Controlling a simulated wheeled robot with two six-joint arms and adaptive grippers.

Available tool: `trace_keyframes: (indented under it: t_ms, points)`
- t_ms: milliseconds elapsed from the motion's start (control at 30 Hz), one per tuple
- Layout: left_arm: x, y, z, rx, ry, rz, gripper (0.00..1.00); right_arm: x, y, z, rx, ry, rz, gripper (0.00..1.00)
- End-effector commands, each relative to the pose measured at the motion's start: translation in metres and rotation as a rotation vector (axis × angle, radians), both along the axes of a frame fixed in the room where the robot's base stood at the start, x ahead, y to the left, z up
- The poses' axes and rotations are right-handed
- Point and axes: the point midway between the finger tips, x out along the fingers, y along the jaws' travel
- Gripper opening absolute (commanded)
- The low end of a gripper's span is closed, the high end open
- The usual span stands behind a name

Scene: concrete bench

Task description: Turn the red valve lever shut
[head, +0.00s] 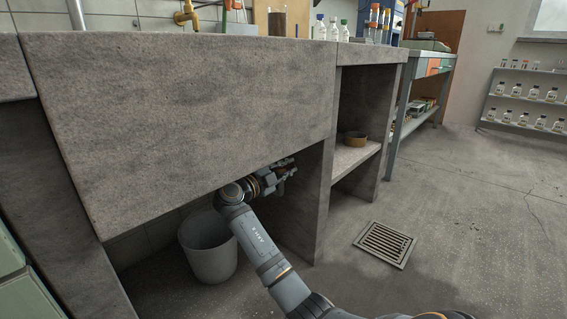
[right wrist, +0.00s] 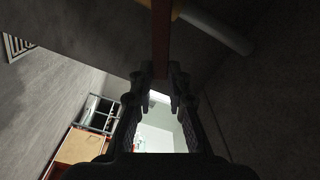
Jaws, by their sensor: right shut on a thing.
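My right arm reaches under the concrete bench in the head view, and my right gripper (head: 286,170) is below the edge of the bench's front panel. In the right wrist view, the red valve lever (right wrist: 160,38) is a dark red bar coming down from the top edge. Its near end sits between the fingertips of my right gripper (right wrist: 161,74), which is shut on it. A bit of brass (right wrist: 177,10) and a pale pipe (right wrist: 218,30) show beside the lever. The valve body is mostly out of frame. The lever is hidden in the head view. My left gripper is not in view.
A grey bucket (head: 208,252) stands under the bench, left of my right forearm. The concrete bench (head: 180,110) has a front panel above the arm and an upright to its right. A floor drain grate (head: 385,244) lies to the right, with open floor around it.

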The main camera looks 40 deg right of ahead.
Motion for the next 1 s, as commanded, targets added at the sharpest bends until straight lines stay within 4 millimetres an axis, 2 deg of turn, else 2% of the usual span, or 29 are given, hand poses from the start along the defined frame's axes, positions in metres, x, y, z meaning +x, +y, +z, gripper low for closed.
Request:
trace_keyframes:
  t_ms: [200, 500, 1000]
  points:
    - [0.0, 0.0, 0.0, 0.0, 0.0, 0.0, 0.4, -0.005, 0.0, -0.014, 0.017, -0.171, -0.002, 0.0]
    - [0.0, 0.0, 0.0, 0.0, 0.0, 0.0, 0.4, -0.007, 0.0, -0.026, 0.03, -0.337, -0.002, 0.0]
    - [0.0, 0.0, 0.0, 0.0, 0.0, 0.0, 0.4, -0.007, 0.0, -0.031, 0.035, -0.407, -0.002, 0.0]
